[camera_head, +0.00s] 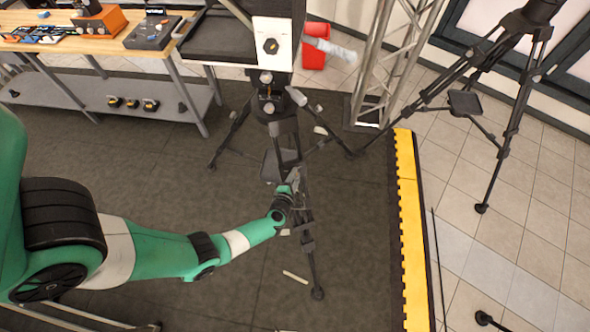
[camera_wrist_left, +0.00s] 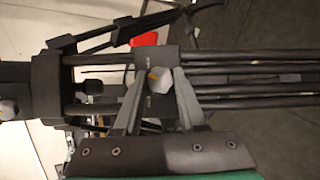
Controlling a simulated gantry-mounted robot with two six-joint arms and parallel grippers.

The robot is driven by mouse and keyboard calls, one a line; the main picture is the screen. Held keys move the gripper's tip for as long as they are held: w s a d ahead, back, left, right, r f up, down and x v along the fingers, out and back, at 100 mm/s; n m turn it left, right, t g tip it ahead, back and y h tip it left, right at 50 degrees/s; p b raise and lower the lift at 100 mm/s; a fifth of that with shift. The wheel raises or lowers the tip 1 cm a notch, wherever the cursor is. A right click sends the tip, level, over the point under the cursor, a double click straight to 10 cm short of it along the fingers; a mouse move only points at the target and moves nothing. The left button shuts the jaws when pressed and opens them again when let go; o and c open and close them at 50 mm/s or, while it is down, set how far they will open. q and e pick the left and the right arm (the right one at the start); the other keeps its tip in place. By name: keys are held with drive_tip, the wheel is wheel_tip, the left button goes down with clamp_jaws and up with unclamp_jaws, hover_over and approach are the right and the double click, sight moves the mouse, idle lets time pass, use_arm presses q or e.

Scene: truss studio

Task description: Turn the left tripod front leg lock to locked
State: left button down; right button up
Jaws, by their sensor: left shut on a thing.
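The left tripod (camera_head: 270,128) is black and stands in the middle of the head view. Its front leg (camera_head: 311,262) runs down toward the bottom of that view. My left gripper (camera_head: 298,190) is at the upper part of this leg, below the tripod's centre. In the left wrist view, the front leg's dark collar lies across the picture with a pale, faceted lock knob (camera_wrist_left: 160,79) on it. The gripper's two grey fingers (camera_wrist_left: 158,82) are shut on this knob, one on each side. The collar's markings are too small to read. My right gripper is not in view.
A second tripod (camera_head: 506,140) stands at the right. A metal truss (camera_head: 384,70) and a red bin (camera_head: 315,47) are behind. A wooden workbench (camera_head: 110,50) is at the back left. The dark mat (camera_head: 150,180) has a yellow edge (camera_head: 411,240) and small pale pieces lying on it.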

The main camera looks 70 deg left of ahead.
use_arm(q)
drive_tip(key=m+p, duration=0.1)
drive_tip(key=p, duration=0.1)
drive_tip(key=m+h+p, duration=0.1)
drive_tip(key=shift+a+r+m+g+p, duration=0.1)
drive_tip(key=shift+r+m+g+p, duration=0.2)
drive_tip(key=shift+r+p, duration=0.1)
drive_tip(key=shift+f+m+h+p, duration=0.25)
drive_tip(key=shift+m+h+p, duration=0.35)
drive_tip(key=shift+p, duration=0.05)
drive_tip(key=shift+c, duration=2.4)
unclamp_jaws()
